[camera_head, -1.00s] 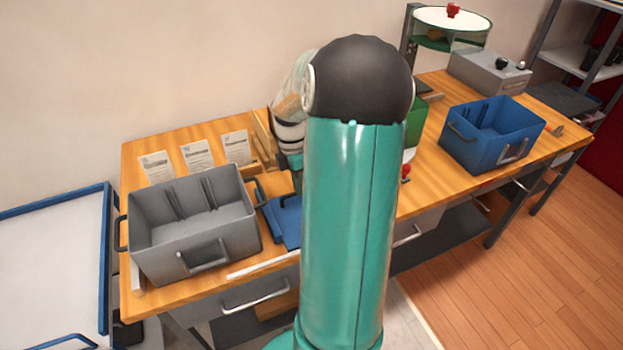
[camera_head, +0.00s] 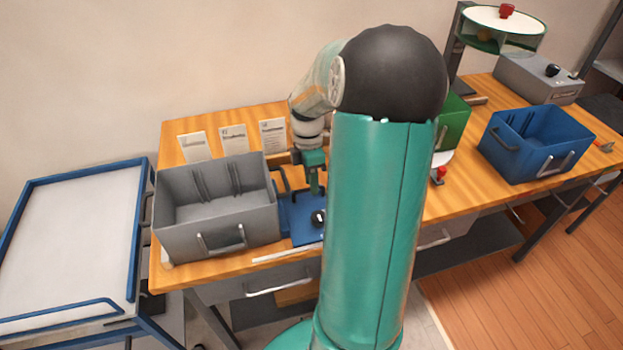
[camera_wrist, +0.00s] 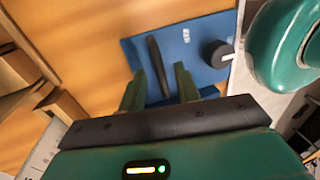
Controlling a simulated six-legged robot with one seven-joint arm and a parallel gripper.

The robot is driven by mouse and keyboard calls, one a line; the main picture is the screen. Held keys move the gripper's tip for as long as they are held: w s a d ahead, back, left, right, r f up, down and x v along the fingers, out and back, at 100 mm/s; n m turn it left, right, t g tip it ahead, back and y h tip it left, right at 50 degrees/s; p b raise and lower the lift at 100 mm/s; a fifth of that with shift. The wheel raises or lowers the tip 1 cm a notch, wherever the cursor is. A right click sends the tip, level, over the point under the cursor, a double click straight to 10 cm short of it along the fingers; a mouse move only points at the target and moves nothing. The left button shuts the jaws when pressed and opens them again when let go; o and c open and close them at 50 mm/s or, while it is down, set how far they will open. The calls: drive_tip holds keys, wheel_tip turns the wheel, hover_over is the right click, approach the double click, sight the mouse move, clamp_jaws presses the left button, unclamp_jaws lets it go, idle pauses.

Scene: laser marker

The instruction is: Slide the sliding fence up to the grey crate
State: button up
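The sliding fence is a blue plate (camera_head: 303,232) with a black knob, just right of the grey crate (camera_head: 218,238) on the bench in the head view. I cannot tell whether a gap separates them. In the wrist view, the blue plate (camera_wrist: 195,35) carries a dark upright handle (camera_wrist: 156,62) and the round black knob (camera_wrist: 216,53). My gripper (camera_wrist: 158,76) is open, with one finger on each side of the handle. In the head view, my gripper (camera_head: 315,190) points down over the plate; my arm hides the plate's right side.
A white strip (camera_head: 285,254) runs along the bench's front edge. Paper cards (camera_head: 233,139) stand behind the crate. A blue crate (camera_head: 535,145) and a grey box (camera_head: 540,80) stand at the right. A blue-rimmed white cart (camera_head: 75,235) stands left of the bench.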

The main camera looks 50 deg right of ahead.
wheel_tip(320, 180, up, 14)
drive_tip(key=w+d, duration=0.1)
drive_tip(key=w, duration=0.1)
drive_tip(key=shift+w+d+f, duration=0.15)
drive_tip(key=shift+d+f, duration=0.05)
drive_tip(key=shift+a, duration=0.1)
idle(0.4)
drive_tip(key=s+a+r+m+t, duration=0.1)
drive_tip(key=s+a+m+t, duration=0.1)
drive_tip(key=a, duration=0.8)
drive_tip(key=s+a+r+m+t, duration=0.1)
drive_tip(key=s+a+m+t, duration=0.2)
drive_tip(key=a+m, duration=0.3)
drive_tip(key=s+a+r+m+t+h, duration=0.1)
drive_tip(key=s+a+m, duration=0.3)
drive_tip(key=a, duration=1)
drive_tip(key=shift+s+a+r+t, duration=0.2)
drive_tip(key=shift+s+r+t, duration=0.15)
drive_tip(key=shift+t, duration=0.45)
